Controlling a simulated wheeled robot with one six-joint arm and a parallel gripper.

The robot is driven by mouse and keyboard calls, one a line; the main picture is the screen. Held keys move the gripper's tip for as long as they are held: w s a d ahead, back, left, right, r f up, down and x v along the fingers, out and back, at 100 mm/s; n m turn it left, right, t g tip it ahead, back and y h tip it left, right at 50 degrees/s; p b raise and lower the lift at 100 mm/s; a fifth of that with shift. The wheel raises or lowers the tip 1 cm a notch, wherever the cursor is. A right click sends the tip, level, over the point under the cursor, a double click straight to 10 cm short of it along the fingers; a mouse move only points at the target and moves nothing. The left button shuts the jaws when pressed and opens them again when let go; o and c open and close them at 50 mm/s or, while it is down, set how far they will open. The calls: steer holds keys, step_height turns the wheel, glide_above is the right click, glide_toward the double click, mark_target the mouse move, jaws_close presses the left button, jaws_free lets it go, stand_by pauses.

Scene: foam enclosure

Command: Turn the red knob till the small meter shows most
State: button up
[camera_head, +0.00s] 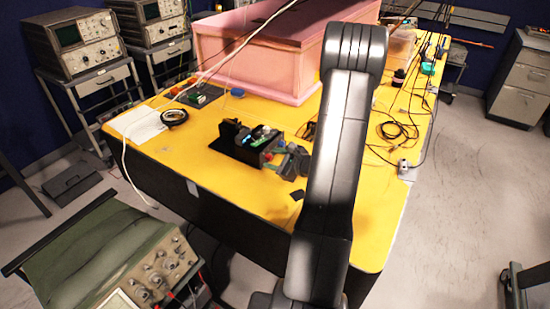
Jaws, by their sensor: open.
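A small black device (236,147) with a black base stands on the yellow table (215,185), left of my arm. It has small blue and green parts on top. No red knob can be made out on it at this size, and no meter face can be read. My gripper (274,158) is at the right end of the device, partly behind my dark arm. It appears open, with its tips close to the device; I cannot tell whether they touch it.
A pink foam enclosure (240,58) fills the table's back. Loose cables (395,130) lie on the right. A tape roll (174,116) and white paper (137,124) lie left. The table's front middle is mostly clear.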

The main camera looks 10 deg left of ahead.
jaws_close()
steer(key=shift+m, duration=0.3)
stand_by(0.3)
jaws_free()
steer(key=shift+d, duration=0.1)
